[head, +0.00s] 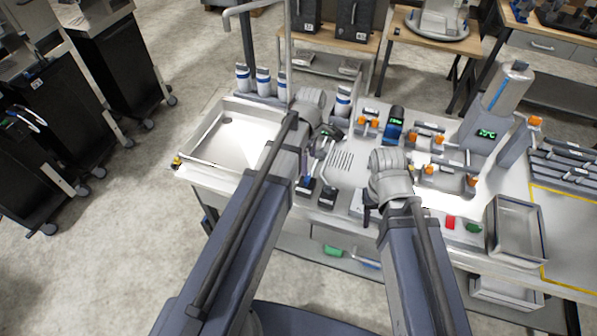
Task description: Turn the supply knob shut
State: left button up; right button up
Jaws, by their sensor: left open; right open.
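Several small orange knobs sit on grey valve fittings on the bench, including one at the back (361,121) and one at the front right (471,182). Another orange knob (535,121) is at the right end of the row. I cannot tell which of them is the supply knob. My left gripper (322,150) is open over the bench, left of the orange knobs and apart from them. My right gripper (369,208) is open near the bench's front edge, left of the front knobs. My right wrist hides part of the bench behind it.
A shallow metal sink (184,158) fills the bench's left end, with several white bottles (263,80) behind it. A grey cylinder unit with a green display (486,133) stands at right.

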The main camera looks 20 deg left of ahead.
aim_at(307, 177)
pick_arm(q)
jog(key=shift+f+b, duration=3.95)
jog(key=shift+c, duration=0.2)
grip_shut()
